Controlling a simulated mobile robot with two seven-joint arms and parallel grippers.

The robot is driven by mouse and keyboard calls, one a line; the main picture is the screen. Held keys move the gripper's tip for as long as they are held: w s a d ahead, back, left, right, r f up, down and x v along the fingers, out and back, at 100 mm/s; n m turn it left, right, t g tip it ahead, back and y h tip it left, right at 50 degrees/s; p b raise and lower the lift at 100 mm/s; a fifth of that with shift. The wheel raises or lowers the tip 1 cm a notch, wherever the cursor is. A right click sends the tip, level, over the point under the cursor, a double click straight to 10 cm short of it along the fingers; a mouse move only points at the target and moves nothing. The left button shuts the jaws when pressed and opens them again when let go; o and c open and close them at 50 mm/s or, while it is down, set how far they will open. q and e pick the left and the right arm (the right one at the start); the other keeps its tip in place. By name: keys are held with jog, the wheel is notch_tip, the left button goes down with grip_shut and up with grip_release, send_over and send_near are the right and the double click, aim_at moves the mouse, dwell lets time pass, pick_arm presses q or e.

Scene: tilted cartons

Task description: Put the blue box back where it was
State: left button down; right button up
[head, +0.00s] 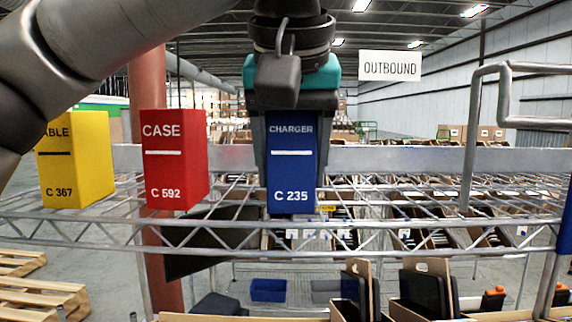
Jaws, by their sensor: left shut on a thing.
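The blue box (291,178), labelled CHARGER C 235, is upright at the middle of the head view, over the wire shelf (395,222). My left gripper (291,120) comes down from above and is shut on the blue box, a finger on each side of it. I cannot tell whether the box's bottom touches the shelf. My right gripper is not in view.
A red box (175,160) labelled CASE stands to the left of the blue box. A yellow box (75,160) stands further left. The shelf right of the blue box is clear up to a grey metal frame (473,140). Open cartons (425,285) sit below.

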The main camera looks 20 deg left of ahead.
aim_at(297, 119)
pick_arm(q)
jog(key=shift+d, duration=0.45)
jog(key=c, duration=0.6)
grip_release()
jog(key=shift+f, duration=0.1)
jog(key=o, duration=0.3)
jog(key=shift+a, duration=0.2)
jog(key=shift+o, duration=0.9)
jog(key=shift+d, duration=0.1)
jog(key=shift+r, duration=0.2)
jog(key=v, duration=1.2)
